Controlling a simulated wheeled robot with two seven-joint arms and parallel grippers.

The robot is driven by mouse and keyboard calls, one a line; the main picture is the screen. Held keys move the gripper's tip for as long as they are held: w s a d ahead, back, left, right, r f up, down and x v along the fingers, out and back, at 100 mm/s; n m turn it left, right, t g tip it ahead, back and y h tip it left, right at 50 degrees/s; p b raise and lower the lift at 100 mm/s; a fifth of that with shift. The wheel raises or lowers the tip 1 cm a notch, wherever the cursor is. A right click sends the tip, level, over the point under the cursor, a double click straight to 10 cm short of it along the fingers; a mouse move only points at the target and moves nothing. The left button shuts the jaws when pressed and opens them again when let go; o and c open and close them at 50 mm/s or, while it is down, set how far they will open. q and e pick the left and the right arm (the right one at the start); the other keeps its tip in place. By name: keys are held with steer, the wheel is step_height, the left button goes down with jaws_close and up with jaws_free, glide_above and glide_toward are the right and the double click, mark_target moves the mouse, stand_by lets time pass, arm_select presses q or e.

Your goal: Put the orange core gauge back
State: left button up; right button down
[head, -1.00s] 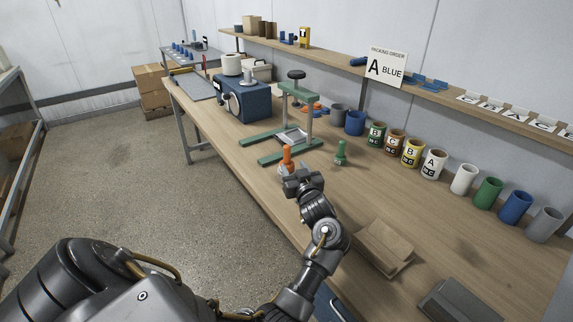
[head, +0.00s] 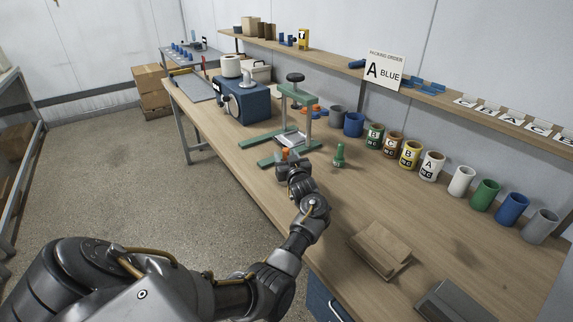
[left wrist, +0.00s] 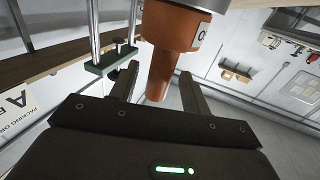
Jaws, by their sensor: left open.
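In the left wrist view the orange gauge (left wrist: 172,45) extends down between the two spread fingers of my left gripper (left wrist: 158,90), with a grey metal part at the top of the picture. The fingers are open around its narrow end; I cannot tell whether they touch it. A similar green gauge (head: 339,155) stands on the bench to the right. My right gripper is not in view.
A green press frame (head: 283,114) stands just behind the orange gauge, and also shows in the left wrist view (left wrist: 108,62). A row of cups and cans lines the bench's back.

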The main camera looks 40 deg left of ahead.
arm_select(q)
steer(key=shift+w+a, duration=0.25)
jaws_close()
steer(key=shift+r, duration=0.15)
